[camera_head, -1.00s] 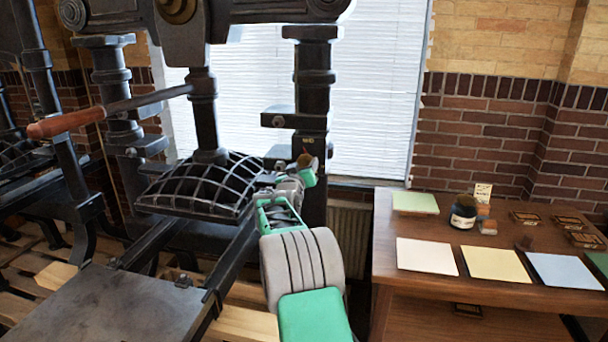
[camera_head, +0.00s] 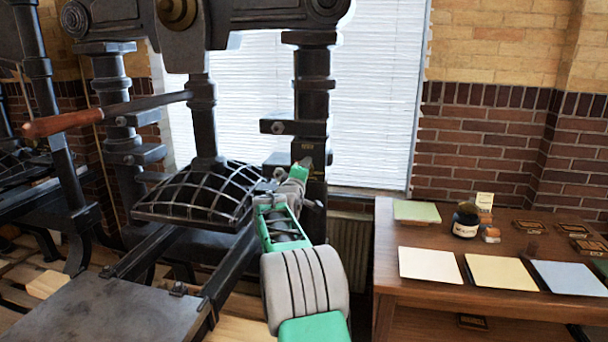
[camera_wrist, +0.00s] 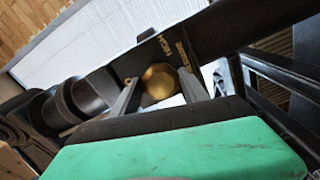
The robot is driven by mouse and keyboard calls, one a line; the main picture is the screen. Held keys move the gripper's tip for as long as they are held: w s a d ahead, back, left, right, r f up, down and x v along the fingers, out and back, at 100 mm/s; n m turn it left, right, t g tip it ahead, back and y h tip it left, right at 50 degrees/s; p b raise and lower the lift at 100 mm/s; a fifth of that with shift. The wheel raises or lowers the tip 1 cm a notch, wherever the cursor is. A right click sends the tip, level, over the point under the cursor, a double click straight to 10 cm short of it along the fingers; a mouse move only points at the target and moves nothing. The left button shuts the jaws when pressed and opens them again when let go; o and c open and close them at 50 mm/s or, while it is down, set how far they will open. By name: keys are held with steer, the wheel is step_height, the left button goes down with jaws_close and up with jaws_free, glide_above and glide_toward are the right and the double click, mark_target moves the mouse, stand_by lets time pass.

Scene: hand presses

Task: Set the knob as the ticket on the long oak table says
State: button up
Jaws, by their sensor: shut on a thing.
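The brass knob (camera_wrist: 160,82) sits on the dark post of the hand press, between my two fingers in the wrist view. My gripper (camera_wrist: 158,78) is shut on it. In the head view my gripper (camera_head: 304,165) is at the right post (camera_head: 313,110), and the knob is hidden there. Small gold lettering (camera_wrist: 172,47) and a small brass plate (camera_wrist: 186,57) are on the post by the knob; I cannot read them surely. The ticket (camera_head: 485,200), a small cream card, stands at the back of the long oak table (camera_head: 390,300). Its writing is too small to read.
The press's gridded dome (camera_head: 200,195) and rails are left of my arm. A long lever with a wooden handle (camera_head: 62,124) sticks out left. The table holds an ink jar (camera_head: 466,220), paper sheets (camera_head: 430,265) and small dark blocks. A radiator (camera_head: 350,245) is under the window.

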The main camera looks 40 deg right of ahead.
steer(key=n+p, duration=0.1)
steer(key=n, duration=0.7)
steer(key=shift+n, duration=0.4)
stand_by(0.3)
steer(key=o, duration=1.4)
steer(key=shift+c, duration=0.2)
steer(key=shift+r, duration=0.1)
steer(key=b+v, duration=0.1)
steer(key=v, duration=0.7)
steer(key=shift+b, duration=0.35)
